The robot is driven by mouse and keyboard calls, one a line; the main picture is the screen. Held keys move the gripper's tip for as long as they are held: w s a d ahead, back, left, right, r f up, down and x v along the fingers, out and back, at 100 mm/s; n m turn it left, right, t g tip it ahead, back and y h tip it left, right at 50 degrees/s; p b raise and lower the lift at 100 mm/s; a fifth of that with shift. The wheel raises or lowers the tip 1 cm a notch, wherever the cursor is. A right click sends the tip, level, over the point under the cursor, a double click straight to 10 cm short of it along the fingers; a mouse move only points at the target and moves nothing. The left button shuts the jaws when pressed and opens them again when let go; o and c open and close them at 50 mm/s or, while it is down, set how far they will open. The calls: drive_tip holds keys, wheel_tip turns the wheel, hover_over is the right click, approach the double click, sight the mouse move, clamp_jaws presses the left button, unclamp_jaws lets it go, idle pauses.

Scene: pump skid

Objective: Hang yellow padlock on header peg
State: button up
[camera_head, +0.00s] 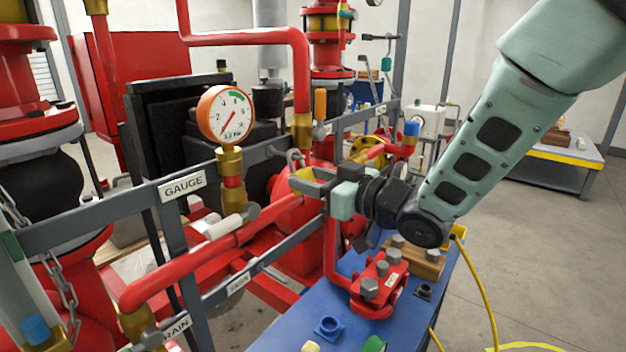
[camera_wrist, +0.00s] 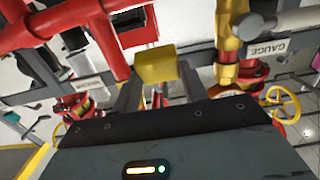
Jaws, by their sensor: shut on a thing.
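The yellow padlock (camera_head: 305,174) is held between the fingers of my gripper (camera_head: 314,186), in front of the grey label rail. Its grey shackle (camera_head: 294,157) stands up above the body. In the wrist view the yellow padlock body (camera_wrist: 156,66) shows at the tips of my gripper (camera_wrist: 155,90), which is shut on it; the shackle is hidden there. The grey rail (camera_head: 128,204) runs behind and left of the padlock. I cannot clearly make out the header peg. I cannot tell whether the padlock touches the rail.
A pressure gauge (camera_head: 225,115) on a brass fitting stands left of my gripper, above the GAUGE label (camera_head: 182,185). A red pipe (camera_head: 200,262) with a grey-white handle runs below. A blue bench (camera_head: 290,338) with a red clamp block (camera_head: 378,287) lies below my arm.

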drive_tip(key=o, duration=1.2)
drive_tip(key=shift+o, duration=0.2)
